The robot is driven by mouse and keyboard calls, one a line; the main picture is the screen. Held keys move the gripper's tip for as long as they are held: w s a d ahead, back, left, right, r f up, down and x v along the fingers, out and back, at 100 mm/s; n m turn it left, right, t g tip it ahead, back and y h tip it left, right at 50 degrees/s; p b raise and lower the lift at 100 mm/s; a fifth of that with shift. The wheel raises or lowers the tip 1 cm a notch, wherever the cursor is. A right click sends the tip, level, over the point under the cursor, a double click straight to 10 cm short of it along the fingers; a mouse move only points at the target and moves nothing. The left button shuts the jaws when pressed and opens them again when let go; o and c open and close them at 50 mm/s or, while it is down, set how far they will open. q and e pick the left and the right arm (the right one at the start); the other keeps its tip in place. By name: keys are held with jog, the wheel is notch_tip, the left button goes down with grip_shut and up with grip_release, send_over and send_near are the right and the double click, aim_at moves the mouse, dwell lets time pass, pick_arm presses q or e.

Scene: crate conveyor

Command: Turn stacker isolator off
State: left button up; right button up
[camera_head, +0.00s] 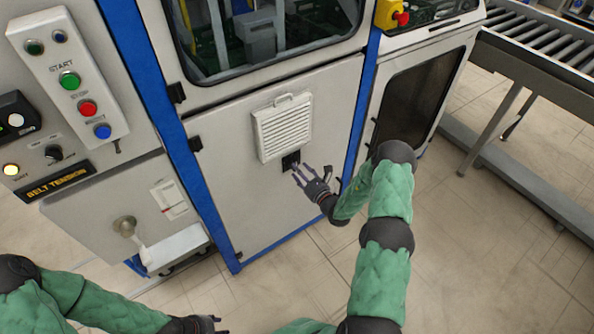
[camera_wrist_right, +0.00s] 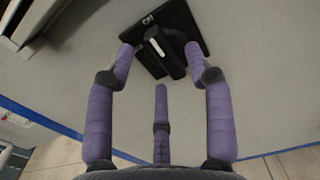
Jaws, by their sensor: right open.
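The isolator is a black square plate (camera_head: 290,158) with a dark knob, set in the grey cabinet panel just below a vent. In the right wrist view the isolator plate (camera_wrist_right: 188,22) shows at the top, and its black knob (camera_wrist_right: 172,62) bears a white mark. My right gripper (camera_head: 297,173) is open in front of the isolator. In the right wrist view the purple fingertips (camera_wrist_right: 163,68) stand on either side of the knob; I cannot tell whether they touch it. My left gripper (camera_head: 207,325) shows only partly at the bottom edge, away from the panel.
A white louvred vent (camera_head: 284,128) is just above the isolator. A button panel (camera_head: 75,80) and a belt tension label (camera_head: 53,187) are at the left. A red knob on a yellow box (camera_head: 401,18) is at the top. A roller conveyor (camera_head: 545,45) stands at the right.

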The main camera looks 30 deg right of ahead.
jog(key=shift+w+a, duration=0.1)
jog(key=shift+w, duration=1)
grip_shut()
jog(key=shift+n, duration=0.4)
jog(key=shift+a+f+n+p, duration=0.1)
jog(key=shift+f+n+p, duration=0.15)
jog(key=shift+n, duration=2.6)
jog(key=shift+d+f+n+p, duration=0.15)
jog(key=shift+n+p, duration=0.1)
jog(key=shift+n, duration=2.55)
jog(key=shift+a+f+n+p, duration=0.15)
jog(key=shift+f+n+p, duration=0.1)
jog(key=shift+n, duration=2.6)
